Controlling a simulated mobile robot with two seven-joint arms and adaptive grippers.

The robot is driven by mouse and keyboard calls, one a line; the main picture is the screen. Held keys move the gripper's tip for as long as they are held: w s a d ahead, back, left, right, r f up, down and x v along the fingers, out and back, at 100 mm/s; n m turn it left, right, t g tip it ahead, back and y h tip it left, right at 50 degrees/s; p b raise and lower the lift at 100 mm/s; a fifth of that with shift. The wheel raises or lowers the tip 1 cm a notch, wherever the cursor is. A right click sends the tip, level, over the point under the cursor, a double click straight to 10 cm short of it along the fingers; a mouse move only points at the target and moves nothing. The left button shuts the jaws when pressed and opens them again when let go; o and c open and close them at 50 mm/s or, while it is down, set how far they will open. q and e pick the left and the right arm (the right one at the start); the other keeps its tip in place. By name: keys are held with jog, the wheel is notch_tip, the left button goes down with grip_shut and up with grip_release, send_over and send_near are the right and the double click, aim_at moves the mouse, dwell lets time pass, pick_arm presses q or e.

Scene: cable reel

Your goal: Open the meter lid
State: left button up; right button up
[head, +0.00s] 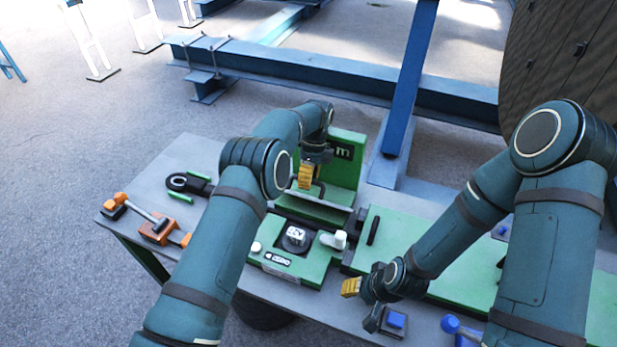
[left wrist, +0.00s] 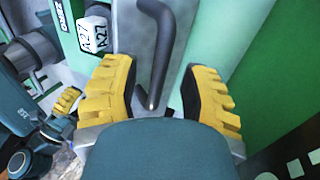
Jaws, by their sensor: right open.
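The green meter (head: 292,256) sits on the table, with its white counter block (head: 296,235) and dial uncovered; the counter also shows in the left wrist view (left wrist: 94,34). A green panel (head: 346,165), which looks like the meter lid, stands upright behind the meter. A dark bent handle (left wrist: 158,45) is at this panel. My left gripper (head: 306,178) is in front of the panel, with its yellow fingers (left wrist: 160,98) apart on either side of the handle and a gap to each. My right gripper (head: 357,300) is open and empty, low at the table's front.
A grey table (head: 205,155) carries an orange-handled tool (head: 140,210), a black ring-shaped tool (head: 185,183) and a blue button box (head: 396,321). A long green plate (head: 400,238) lies to the right of the meter. Blue steel beams (head: 330,77) stand behind the table. A large dark reel (head: 560,50) is at upper right.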

pick_arm(q)
jog(key=shift+r, duration=0.2)
notch_tip(320, 180, up, 10)
dwell(0.5)
jog(key=shift+f, duration=0.1)
